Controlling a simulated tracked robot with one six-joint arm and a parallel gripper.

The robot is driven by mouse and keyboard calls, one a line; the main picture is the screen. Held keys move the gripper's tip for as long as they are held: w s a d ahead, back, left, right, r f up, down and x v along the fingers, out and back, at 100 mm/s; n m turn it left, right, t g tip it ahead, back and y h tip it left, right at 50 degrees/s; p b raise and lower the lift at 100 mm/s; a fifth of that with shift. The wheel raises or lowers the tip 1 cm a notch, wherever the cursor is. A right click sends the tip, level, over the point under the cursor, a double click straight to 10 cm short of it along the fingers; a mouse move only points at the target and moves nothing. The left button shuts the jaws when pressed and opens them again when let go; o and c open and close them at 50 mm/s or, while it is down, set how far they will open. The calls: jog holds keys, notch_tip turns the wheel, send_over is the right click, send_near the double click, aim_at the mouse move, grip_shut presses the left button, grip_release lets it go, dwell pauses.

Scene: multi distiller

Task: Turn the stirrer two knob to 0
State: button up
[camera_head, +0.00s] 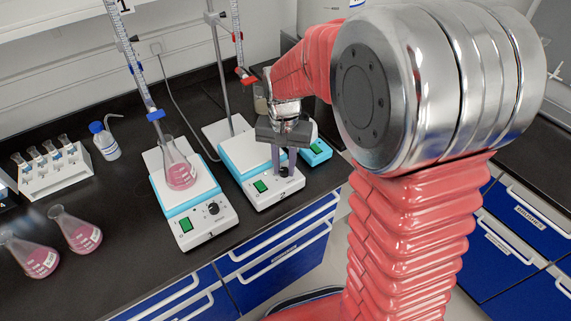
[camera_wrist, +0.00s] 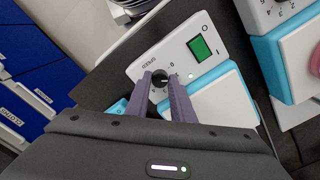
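Stirrer two (camera_head: 262,193) is a white and light-blue unit marked "2" on the bench, with a green switch that also shows in the wrist view (camera_wrist: 200,47). Its black round knob (camera_wrist: 160,79) is on the front panel, near printed speed lettering and a "0". A pale mark shows on the knob, but its exact setting is too small to read. My gripper (camera_wrist: 161,77) is at the knob, with one purple-grey finger on each side. The fingers are apart with the knob between their tips. Whether they press on it, I cannot tell.
Stirrer one (camera_head: 205,222) stands left of stirrer two and bears a flask of pink liquid (camera_head: 179,172). Burettes on stands rise behind. Two more pink flasks (camera_head: 82,232), a wash bottle (camera_head: 104,142) and a vial rack (camera_head: 53,171) are farther left. Blue drawers (camera_head: 275,262) lie below the bench edge.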

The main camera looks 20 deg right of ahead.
jog(key=c, duration=0.4)
jog(key=shift+d, duration=0.15)
grip_shut()
jog(key=shift+n, duration=0.4)
jog(key=n, duration=0.8)
